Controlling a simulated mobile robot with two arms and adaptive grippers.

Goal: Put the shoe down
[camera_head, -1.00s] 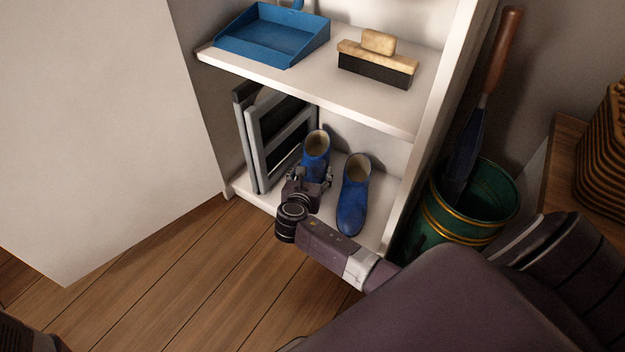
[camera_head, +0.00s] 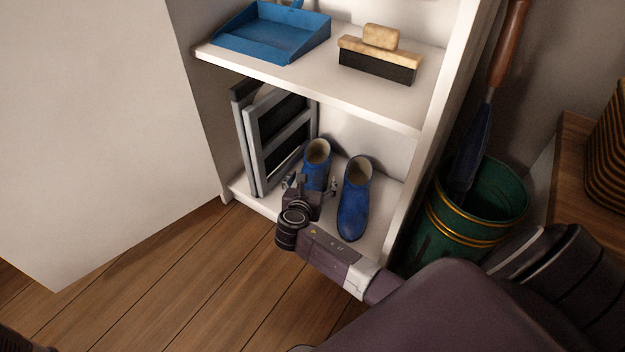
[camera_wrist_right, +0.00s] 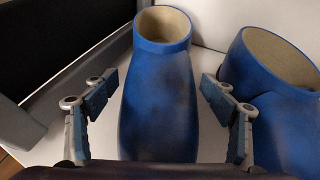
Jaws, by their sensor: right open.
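Two blue ankle-high shoes with beige lining stand upright side by side on the white bottom shelf (camera_head: 385,205). The left shoe (camera_head: 318,163) is partly hidden by my right gripper (camera_head: 312,187) in the head view. In the right wrist view this shoe (camera_wrist_right: 160,95) stands between the open fingers of the right gripper (camera_wrist_right: 158,95), with a gap on each side. The right shoe (camera_head: 355,200) stands just to its right, and it also shows in the right wrist view (camera_wrist_right: 285,110), close to the right finger.
A grey-framed folded item (camera_head: 270,140) leans at the shelf's left side. Above, a blue dustpan (camera_head: 270,35) and a brush (camera_head: 378,60) lie on the upper shelf. A green bucket (camera_head: 465,220) stands right of the bookcase. The wooden floor (camera_head: 170,280) in front is clear.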

